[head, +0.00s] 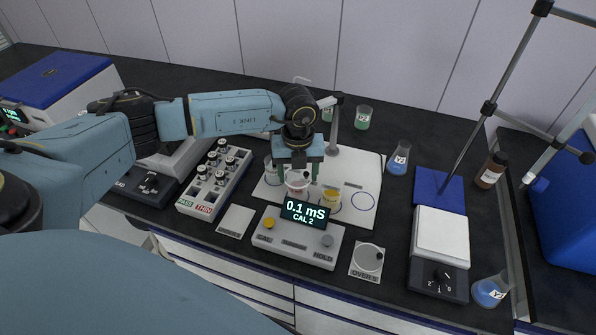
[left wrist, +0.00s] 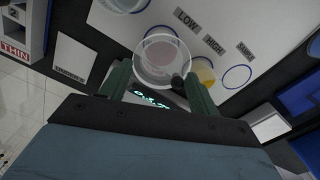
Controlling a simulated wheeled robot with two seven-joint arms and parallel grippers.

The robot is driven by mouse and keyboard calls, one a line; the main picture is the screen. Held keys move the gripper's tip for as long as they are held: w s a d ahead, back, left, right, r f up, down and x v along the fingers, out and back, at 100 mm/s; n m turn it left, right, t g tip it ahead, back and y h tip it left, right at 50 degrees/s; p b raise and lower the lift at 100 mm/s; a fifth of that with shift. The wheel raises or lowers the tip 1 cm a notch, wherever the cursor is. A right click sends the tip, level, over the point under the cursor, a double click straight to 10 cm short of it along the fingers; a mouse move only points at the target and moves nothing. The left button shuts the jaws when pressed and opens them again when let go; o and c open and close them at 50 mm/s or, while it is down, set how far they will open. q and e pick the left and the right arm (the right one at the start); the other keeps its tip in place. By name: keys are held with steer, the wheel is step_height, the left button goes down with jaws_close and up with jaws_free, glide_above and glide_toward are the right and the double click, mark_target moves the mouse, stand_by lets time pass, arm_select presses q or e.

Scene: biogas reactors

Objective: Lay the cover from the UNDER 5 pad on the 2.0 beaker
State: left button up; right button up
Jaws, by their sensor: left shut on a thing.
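My left gripper (head: 298,177) is shut on a clear round cover (left wrist: 163,60) with a dark knob, which shows between the fingers in the left wrist view. The cover overlaps a beaker with pink liquid (head: 296,189) on the white mat (head: 352,172); I cannot tell whether they touch. The UNDER 5 pad (head: 236,221) is bare; its label is small, and it also shows in the left wrist view (left wrist: 75,58). A yellow-liquid beaker (head: 331,201) stands to the right and a clear beaker (head: 271,172) to the left. I cannot read a 2.0 mark on any beaker.
The meter (head: 297,238) in front reads 0.1 mS, CAL 2. Another knobbed cover (head: 369,256) lies on the OVER 5 pad. A vial rack (head: 213,180) stands left, a stirrer (head: 440,240) and flasks right. A post with an arm (head: 334,130) rises behind the beakers.

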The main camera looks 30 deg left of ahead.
stand_by(0.3)
arm_select(q)
steer(key=o, duration=1.3)
steer(key=shift+o, duration=0.2)
steer(key=shift+r+p, duration=2.8)
steer(key=shift+r, duration=0.7)
